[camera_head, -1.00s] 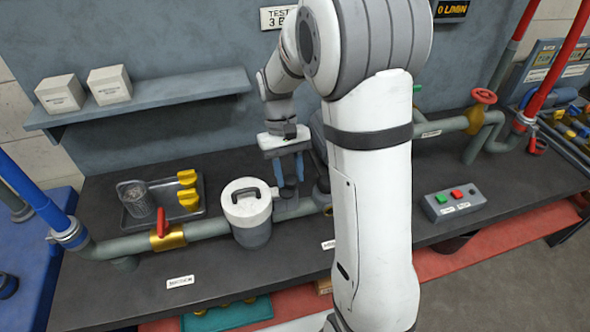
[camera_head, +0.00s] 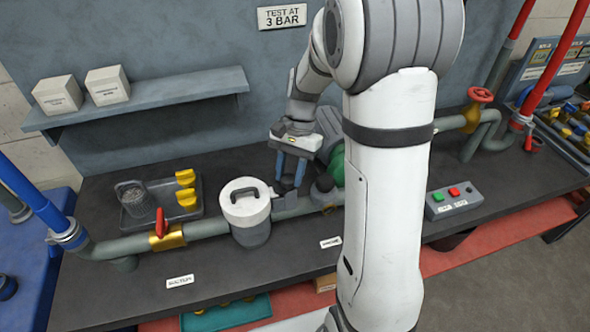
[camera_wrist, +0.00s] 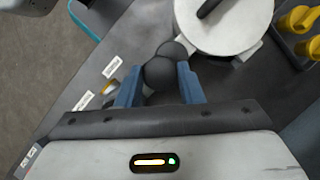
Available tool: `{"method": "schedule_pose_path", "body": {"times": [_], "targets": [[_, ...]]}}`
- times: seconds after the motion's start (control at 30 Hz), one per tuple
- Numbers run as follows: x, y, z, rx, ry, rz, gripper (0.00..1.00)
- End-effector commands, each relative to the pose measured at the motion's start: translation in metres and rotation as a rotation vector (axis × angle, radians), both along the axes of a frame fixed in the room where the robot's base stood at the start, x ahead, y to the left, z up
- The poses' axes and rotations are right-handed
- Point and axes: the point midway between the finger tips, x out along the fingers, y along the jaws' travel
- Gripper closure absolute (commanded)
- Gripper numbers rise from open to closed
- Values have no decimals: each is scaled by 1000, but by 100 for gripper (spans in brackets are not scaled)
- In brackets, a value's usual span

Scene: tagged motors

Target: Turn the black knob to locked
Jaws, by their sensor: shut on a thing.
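The black knob (camera_wrist: 161,72) shows as a dark rounded shape between my blue fingertips in the wrist view. My gripper (camera_wrist: 160,82) is shut on it, one finger on each side, and the fingers cover part of its flanks. In the head view my gripper (camera_head: 290,186) points down at the pipe line, just right of the white-lidded canister (camera_head: 245,208). The knob is hard to make out between the fingers there. A dark dome-topped fitting (camera_head: 323,188) stands to their right. I cannot read any locked mark.
A red-handled brass valve (camera_head: 166,236) is on the pipe left of the canister. A tray (camera_head: 140,214) holds a mesh basket (camera_head: 134,198) and yellow knobs (camera_head: 186,188). A green part (camera_head: 337,166) is partly hidden by my arm. A button box (camera_head: 455,199) stands to the right.

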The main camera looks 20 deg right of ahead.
Motion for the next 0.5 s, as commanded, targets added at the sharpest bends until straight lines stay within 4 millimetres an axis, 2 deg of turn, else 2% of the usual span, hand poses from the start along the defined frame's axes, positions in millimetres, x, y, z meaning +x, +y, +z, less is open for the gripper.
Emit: {"method": "schedule_pose_path", "body": {"times": [0.5], "targets": [[2, -2, 0, -3, -8, -74, 89]]}}
